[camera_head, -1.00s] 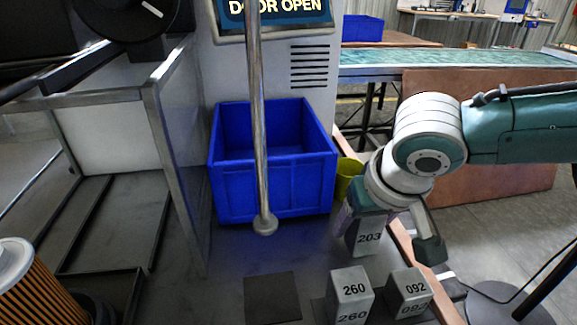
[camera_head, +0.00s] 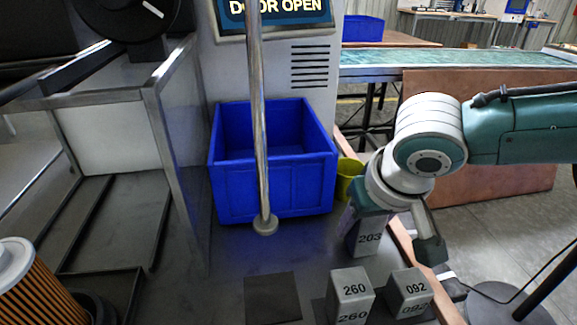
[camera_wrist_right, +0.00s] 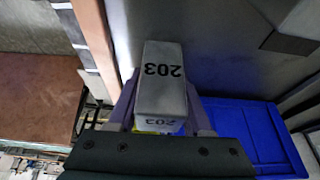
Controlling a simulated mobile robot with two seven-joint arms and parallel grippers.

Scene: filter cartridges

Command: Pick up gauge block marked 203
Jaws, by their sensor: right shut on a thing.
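The gauge block marked 203 (camera_head: 368,240) is a grey block with black numerals, at the right of the bench in the head view. My right gripper (camera_head: 366,212) is shut on it from above. In the right wrist view the block (camera_wrist_right: 161,85) sits between the two purple fingers, with its 203 face showing. I cannot tell whether its lower end touches the bench. My left gripper is not in view.
Blocks marked 260 (camera_head: 350,294) and 092 (camera_head: 408,292) stand close in front. A blue bin (camera_head: 275,190) and a yellow-green cup (camera_head: 347,180) are behind. A metal rod (camera_head: 258,120) crosses before the bin. An orange pleated cartridge (camera_head: 42,291) stands at lower left.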

